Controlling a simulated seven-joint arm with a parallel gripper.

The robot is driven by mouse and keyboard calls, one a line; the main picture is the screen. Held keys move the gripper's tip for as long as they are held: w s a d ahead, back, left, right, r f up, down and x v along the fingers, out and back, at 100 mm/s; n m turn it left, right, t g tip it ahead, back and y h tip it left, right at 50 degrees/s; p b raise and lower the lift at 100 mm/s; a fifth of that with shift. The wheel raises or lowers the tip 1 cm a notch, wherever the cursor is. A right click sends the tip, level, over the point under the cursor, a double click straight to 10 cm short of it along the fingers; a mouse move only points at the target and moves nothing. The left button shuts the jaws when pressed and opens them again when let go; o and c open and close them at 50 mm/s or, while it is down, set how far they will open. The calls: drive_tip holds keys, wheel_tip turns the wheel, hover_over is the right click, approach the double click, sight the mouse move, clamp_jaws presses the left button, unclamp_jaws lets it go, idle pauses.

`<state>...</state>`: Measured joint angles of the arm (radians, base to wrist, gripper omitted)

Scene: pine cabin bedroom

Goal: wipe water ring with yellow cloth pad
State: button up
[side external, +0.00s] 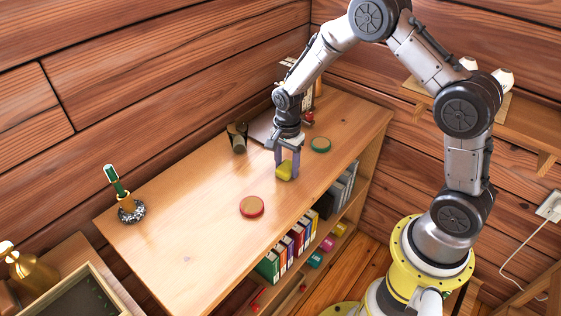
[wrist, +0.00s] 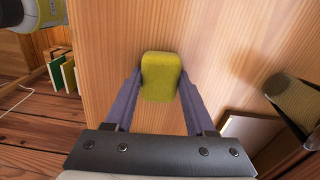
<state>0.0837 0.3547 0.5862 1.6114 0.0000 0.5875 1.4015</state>
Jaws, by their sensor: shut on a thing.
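The yellow cloth pad (side external: 285,171) is between the fingers of my gripper (side external: 287,164), over the wooden cabinet top (side external: 190,215). In the wrist view the pad (wrist: 160,77) sits squarely between the two purple-grey fingers of my gripper (wrist: 160,88), which is shut on it. The pad is at or just above the wood; I cannot tell whether it touches. I cannot make out a water ring in either view; a pale glare lies on the left part of the top.
A red coaster (side external: 252,207) lies left of the pad and a green coaster (side external: 320,145) to its right. A dark cup (side external: 237,138) stands behind. A brush in a speckled holder (side external: 131,211) stands at the far left. The left top is mostly clear.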

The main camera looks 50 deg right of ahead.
sight(298, 180)
drive_tip(key=s, duration=0.4)
drive_tip(key=shift+s, duration=0.1)
wheel_tip(298, 180, up, 8)
idle(0.5)
idle(0.6)
